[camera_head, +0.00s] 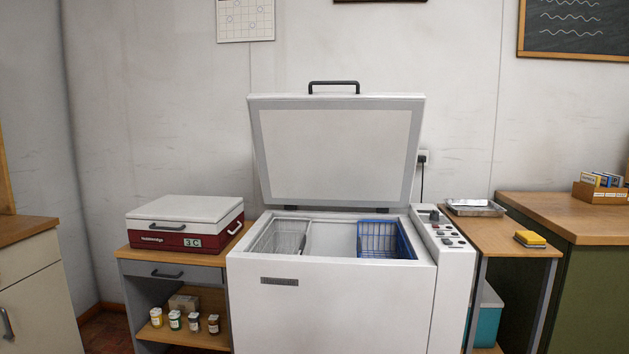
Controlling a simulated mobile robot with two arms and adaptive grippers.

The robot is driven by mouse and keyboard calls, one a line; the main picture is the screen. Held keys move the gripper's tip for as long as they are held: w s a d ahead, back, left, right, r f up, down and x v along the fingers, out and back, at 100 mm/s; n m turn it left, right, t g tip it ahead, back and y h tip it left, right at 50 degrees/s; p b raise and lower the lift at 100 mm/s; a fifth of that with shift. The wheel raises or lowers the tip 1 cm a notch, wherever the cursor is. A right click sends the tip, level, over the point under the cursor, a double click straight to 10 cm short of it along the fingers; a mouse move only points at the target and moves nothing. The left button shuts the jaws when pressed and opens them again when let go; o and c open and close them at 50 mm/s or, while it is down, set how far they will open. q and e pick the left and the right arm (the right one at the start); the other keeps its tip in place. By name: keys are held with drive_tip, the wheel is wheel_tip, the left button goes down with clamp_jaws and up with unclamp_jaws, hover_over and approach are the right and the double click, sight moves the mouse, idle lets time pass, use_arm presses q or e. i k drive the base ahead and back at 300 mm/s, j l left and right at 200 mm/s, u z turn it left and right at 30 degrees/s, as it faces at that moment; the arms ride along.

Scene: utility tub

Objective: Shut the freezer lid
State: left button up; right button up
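The white chest freezer (335,300) stands in the middle of the view, facing me. Its lid (335,150) is raised and leans back a little towards the wall, showing its pale inner panel with a grey seal. A dark handle (334,84) sits on the lid's top edge. Inside the freezer are a white wire basket (281,238) at the left and a blue wire basket (384,240) at the right. Neither of my grippers is in view.
A red and white cool box (186,226) stands on a low cabinet to the left. A side table (492,238) at the right bears a metal tray (474,207) and a yellow sponge-like block (530,239). Nothing lies across the freezer's opening.

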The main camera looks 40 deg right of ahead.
sight(356, 148)
drive_tip(key=z, duration=1.55)
